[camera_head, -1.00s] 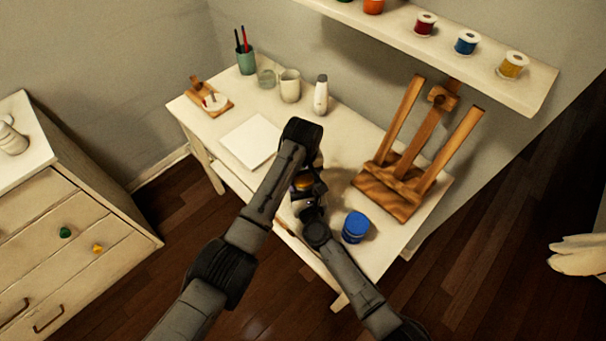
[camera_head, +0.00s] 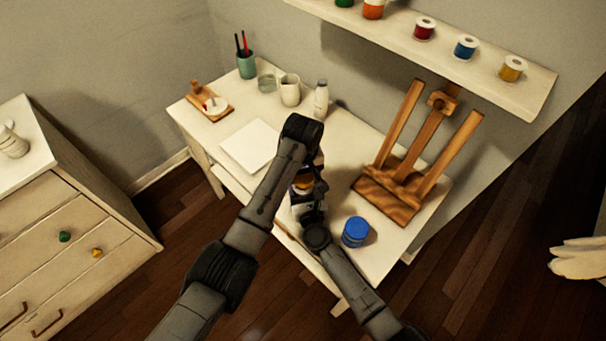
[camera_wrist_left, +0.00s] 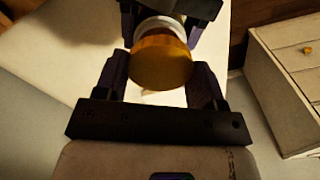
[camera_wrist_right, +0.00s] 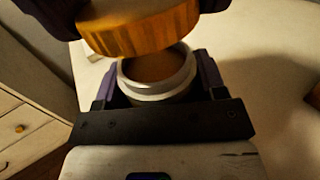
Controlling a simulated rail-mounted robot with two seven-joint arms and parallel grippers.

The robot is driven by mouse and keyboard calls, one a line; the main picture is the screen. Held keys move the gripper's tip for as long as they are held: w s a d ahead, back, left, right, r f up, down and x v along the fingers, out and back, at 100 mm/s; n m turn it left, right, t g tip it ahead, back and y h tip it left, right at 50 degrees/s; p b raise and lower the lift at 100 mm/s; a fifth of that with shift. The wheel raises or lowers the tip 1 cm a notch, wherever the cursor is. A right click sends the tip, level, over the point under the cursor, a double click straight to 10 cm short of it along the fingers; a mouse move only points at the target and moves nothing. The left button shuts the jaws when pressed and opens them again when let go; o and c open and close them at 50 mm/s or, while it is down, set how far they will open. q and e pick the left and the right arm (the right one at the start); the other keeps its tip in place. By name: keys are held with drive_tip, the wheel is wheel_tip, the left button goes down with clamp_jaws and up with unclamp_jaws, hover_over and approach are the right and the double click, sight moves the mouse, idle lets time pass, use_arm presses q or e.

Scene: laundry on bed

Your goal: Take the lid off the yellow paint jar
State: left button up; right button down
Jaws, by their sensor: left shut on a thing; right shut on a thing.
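The yellow lid (camera_wrist_left: 160,62) is between the fingers of my left gripper (camera_wrist_left: 158,82), which is shut on it. The open white paint jar (camera_wrist_right: 158,88) stands between the fingers of my right gripper (camera_wrist_right: 158,85), which is shut on it. In the right wrist view the lid (camera_wrist_right: 142,26) is above and apart from the jar's mouth, and yellow-brown paint shows inside. In the head view the lid (camera_head: 303,184) shows as a small yellow patch between my arms; the jar and fingertips are mostly hidden there.
A blue jar (camera_head: 355,231) stands right of my grippers on the white table (camera_head: 375,258). A wooden easel (camera_head: 400,190) stands behind it. A white sheet (camera_head: 250,145), a cup (camera_head: 290,90) and a bottle (camera_head: 321,98) are further back.

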sight(303, 176)
use_arm(q)
drive_tip(key=shift+r, duration=1.55)
use_arm(e)
drive_tip(key=shift+c, duration=0.6)
unclamp_jaws()
drive_tip(key=shift+s, duration=0.1)
